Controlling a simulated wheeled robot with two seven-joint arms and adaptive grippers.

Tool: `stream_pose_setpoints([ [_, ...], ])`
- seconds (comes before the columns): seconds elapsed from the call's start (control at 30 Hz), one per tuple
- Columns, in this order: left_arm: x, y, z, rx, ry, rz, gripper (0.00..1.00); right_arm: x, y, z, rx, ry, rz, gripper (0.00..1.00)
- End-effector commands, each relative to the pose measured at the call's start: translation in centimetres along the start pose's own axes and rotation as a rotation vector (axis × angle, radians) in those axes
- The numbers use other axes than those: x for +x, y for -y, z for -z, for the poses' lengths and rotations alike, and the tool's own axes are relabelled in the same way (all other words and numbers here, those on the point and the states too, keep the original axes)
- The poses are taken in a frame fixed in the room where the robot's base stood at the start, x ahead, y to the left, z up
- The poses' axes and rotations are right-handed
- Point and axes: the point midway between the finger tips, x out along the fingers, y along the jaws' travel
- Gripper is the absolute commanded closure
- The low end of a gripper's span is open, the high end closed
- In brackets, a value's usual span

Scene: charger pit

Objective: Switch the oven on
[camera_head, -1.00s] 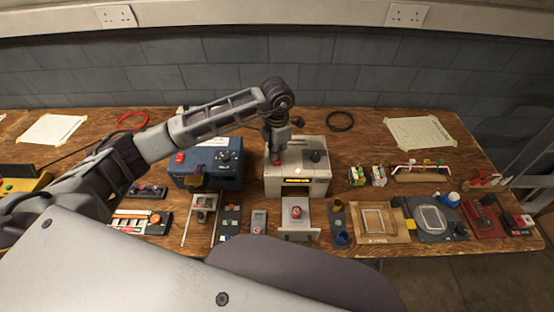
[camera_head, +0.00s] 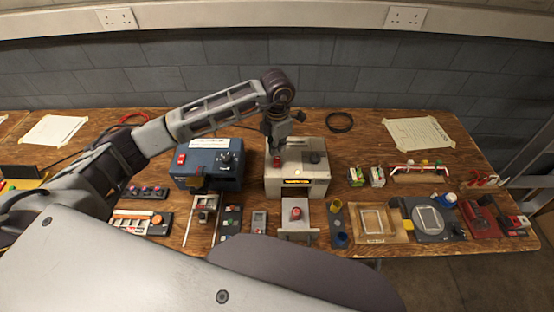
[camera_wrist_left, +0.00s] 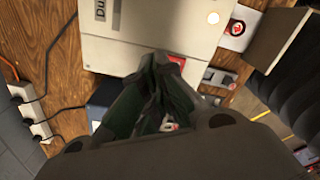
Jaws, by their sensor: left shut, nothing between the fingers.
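The oven (camera_head: 315,185) is a beige box in the middle of the bench, with a glowing orange slot in its front. A red switch (camera_head: 278,162) and a dark knob (camera_head: 315,157) show on its top. My left gripper (camera_head: 277,150) is shut and empty, pointing down at the back left of the oven's top, close to the red switch. I cannot tell whether it touches the switch. The left wrist view shows the oven's pale top (camera_wrist_left: 150,30) with a lit round lamp (camera_wrist_left: 213,17), and the gripper fingers (camera_wrist_left: 165,62) together. My right gripper is out of view.
A blue box (camera_head: 208,165) with a red switch stands left of the oven. A tray (camera_head: 297,233) holding a red item (camera_head: 296,213) sticks out in front. Several small devices line the bench's front.

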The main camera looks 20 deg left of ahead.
Motion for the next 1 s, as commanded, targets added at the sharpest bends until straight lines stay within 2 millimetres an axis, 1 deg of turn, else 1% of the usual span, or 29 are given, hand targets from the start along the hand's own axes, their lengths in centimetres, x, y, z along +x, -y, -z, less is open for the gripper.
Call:
stream_pose_setpoints([
  [0.03,-0.4,0.0,0.0,0.000,0.000,0.000,1.00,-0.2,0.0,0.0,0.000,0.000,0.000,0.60],
  [0.6,-3.1,0.0,0.0,0.001,0.000,-0.001,1.00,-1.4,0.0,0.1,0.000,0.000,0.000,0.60],
  [0.77,-3.5,0.0,0.0,0.001,0.000,0.000,1.00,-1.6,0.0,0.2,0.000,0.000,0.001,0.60],
  [1.0,-3.5,0.0,0.0,0.001,0.000,0.000,1.00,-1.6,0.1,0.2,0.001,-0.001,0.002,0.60],
])
